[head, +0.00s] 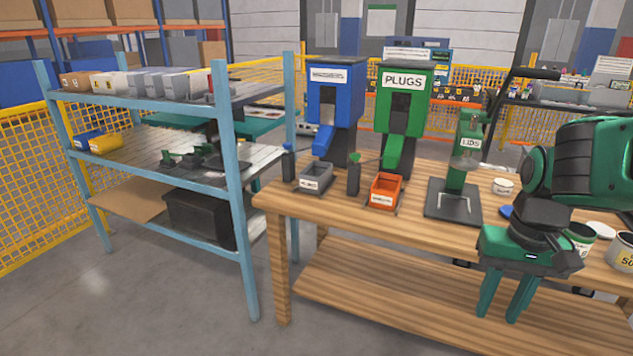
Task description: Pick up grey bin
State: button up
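A small grey bin (315,179) with a white label stands on the wooden workbench (420,222), below the spout of the blue dispenser (333,105). It stands near the bench's left end and looks upright. My gripper (499,314) hangs in front of the bench at the right, fingers pointing down. Its two green fingers are apart with nothing between them. It is well to the right of the grey bin and closer to the camera.
An orange bin (386,190) stands right of the grey bin, under the green PLUGS dispenser (402,110). A green LIDS press (458,180) and several cans are farther right. A blue-framed shelf (232,190) with bins and a black box stands left. Floor in front is clear.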

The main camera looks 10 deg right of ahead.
aim_at(314, 179)
jog(key=u, duration=0.3)
jog(key=i, duration=0.8)
jog(key=u, duration=0.4)
jog(key=i, duration=1.3)
jog(key=z, duration=0.3)
